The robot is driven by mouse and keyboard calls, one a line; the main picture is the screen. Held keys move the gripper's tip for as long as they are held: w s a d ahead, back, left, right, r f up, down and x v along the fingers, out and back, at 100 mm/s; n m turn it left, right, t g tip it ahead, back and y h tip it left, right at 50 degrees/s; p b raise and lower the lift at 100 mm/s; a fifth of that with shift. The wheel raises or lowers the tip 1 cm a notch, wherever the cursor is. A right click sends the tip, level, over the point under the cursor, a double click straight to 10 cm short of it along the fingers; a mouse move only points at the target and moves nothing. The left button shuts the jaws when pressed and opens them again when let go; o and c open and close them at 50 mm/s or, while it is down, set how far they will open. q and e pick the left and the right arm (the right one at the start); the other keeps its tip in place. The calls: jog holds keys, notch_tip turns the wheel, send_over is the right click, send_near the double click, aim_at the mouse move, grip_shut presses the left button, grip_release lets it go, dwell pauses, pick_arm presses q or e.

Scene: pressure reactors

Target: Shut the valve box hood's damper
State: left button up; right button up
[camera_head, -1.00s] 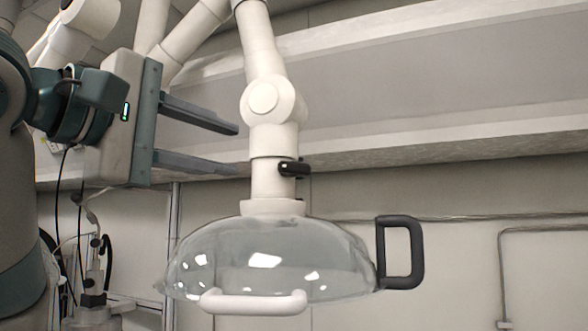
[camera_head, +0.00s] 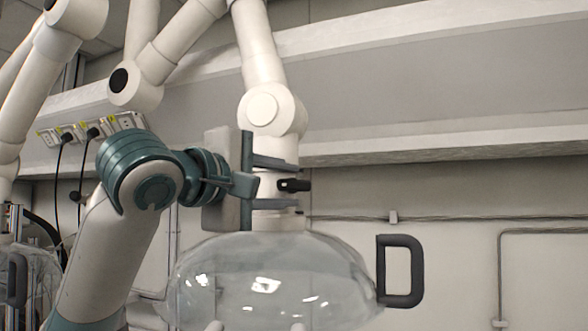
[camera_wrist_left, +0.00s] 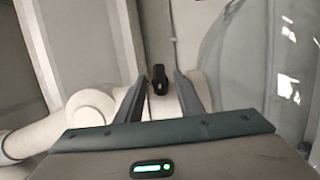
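The valve box hood is a clear dome (camera_head: 270,275) on a white jointed extraction arm (camera_head: 262,50). Its damper is a small black lever (camera_head: 293,185) on the white duct just above the dome. It also shows in the wrist view as a dark knob (camera_wrist_left: 158,80). My left gripper (camera_head: 300,184) is open, its two grey fingers level with the lever, one above and one below. In the wrist view, the lever appears between the fingertips (camera_wrist_left: 159,76), with gaps on both sides. Contact is not visible. My right gripper is out of view.
A black D-shaped handle (camera_head: 402,271) sticks out from the dome's right side. Other white extraction arms (camera_head: 135,80) hang at the left, with wall sockets (camera_head: 90,130) and cables behind. The wall at the right is clear apart from thin pipes (camera_head: 500,270).

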aim_at(284, 185)
pick_arm(q)
jog(key=shift+p+x, duration=0.55)
jog(key=shift+x, duration=0.95)
jog(key=shift+c, duration=0.6)
grip_shut()
